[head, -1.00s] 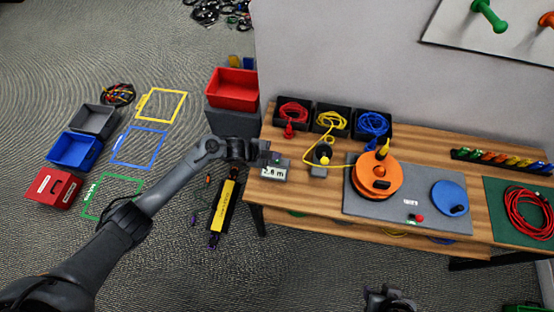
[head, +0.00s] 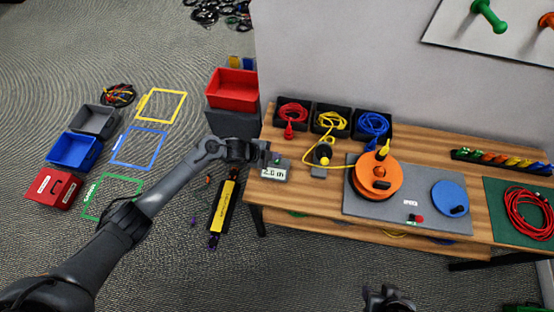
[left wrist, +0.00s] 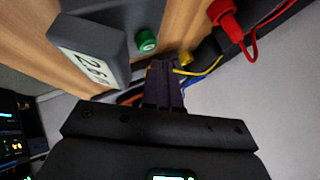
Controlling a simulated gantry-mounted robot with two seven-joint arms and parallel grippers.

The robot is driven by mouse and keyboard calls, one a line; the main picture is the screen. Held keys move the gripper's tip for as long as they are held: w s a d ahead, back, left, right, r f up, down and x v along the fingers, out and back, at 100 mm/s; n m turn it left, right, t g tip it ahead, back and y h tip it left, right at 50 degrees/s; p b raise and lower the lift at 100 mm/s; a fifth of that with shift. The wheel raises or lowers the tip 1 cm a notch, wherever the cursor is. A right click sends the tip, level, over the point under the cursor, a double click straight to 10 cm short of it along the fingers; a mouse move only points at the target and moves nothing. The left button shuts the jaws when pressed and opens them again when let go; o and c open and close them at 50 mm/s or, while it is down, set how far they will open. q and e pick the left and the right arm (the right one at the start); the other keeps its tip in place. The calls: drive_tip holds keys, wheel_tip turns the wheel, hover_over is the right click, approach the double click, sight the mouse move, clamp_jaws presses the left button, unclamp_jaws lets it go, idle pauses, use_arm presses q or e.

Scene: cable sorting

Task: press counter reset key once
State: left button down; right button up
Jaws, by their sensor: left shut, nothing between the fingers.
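The counter (head: 274,173) is a grey box with a lit display, on the table's left end; it also shows in the left wrist view (left wrist: 88,50). Its green round key (left wrist: 146,41) sits beside the display housing; the key is small in the head view (head: 277,160). My left gripper (head: 264,152) is shut and empty, at the counter's back edge. In the left wrist view its fingertips (left wrist: 162,66) are just below the green key in the picture; I cannot tell whether they touch. My right gripper (head: 388,298) shows only partly at the bottom edge.
Black bins with red (head: 292,112), yellow (head: 330,121) and blue cables (head: 372,125) stand behind. A yellow cable runs through a small device (head: 321,155) right of the counter to an orange reel (head: 377,177). A red crate (head: 232,88) stands beyond the table's left end.

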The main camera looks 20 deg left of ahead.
idle(0.5)
use_arm(q)
drive_tip(key=shift+f, duration=0.2)
drive_tip(key=shift+f+b, duration=0.25)
drive_tip(key=shift+b, duration=0.05)
drive_tip(key=shift+f+b, duration=0.4)
drive_tip(key=shift+f, duration=0.1)
idle(0.8)
drive_tip(key=shift+r, duration=0.1)
idle(0.4)
drive_tip(key=shift+r, duration=0.15)
drive_tip(key=shift+r+p, duration=0.65)
drive_tip(key=shift+p, duration=0.25)
